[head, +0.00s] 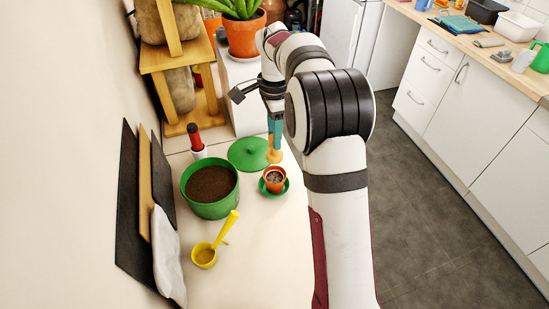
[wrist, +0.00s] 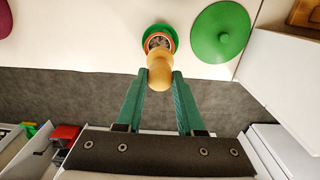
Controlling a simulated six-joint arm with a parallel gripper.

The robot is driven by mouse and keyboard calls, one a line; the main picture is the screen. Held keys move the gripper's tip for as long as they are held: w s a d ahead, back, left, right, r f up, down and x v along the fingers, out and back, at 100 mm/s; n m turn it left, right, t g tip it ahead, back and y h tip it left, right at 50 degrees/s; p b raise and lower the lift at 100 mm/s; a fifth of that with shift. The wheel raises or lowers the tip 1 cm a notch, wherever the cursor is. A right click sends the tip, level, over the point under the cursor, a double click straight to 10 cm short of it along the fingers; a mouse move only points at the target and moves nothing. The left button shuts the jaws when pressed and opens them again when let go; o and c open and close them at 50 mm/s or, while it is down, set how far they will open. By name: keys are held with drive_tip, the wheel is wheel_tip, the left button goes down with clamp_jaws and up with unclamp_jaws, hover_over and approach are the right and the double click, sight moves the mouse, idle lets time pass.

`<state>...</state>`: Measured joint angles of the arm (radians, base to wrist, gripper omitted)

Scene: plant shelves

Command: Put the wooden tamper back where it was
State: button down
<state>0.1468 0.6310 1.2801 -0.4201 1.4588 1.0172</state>
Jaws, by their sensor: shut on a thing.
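The wooden tamper (head: 274,155) is light wood and held by my gripper (head: 274,137). In the wrist view the rounded end of the tamper (wrist: 160,73) shows between the two teal fingertips (wrist: 158,76). My gripper is shut on it. The tamper is near the small terracotta pot (head: 274,178), which holds dark soil and stands on a green saucer (head: 284,188). In the wrist view the tamper partly covers the pot (wrist: 157,40). I cannot tell how far the tamper is above the table.
A green lid (head: 249,153) lies beside the tamper. A wooden shelf (head: 184,110) is behind. The front table is clear.

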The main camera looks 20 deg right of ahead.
drive_tip(key=s+d+f, duration=0.2)
drive_tip(key=s, duration=1.9)
drive_tip(key=w+a+f, duration=0.1)
drive_tip(key=a+f, duration=0.2)
drive_tip(key=w+a+f, duration=0.2)
drive_tip(key=a+f, duration=0.2)
drive_tip(key=w+a+f, duration=0.2)
drive_tip(key=a+f, duration=0.1)
drive_tip(key=f, duration=0.1)
drive_tip(key=shift+w+a+f, duration=0.15)
drive_tip(key=shift+a+f, duration=0.05)
drive_tip(key=shift+a, duration=0.1)
drive_tip(key=shift+f, duration=0.1)
drive_tip(key=c, duration=0.5)
unclamp_jaws()
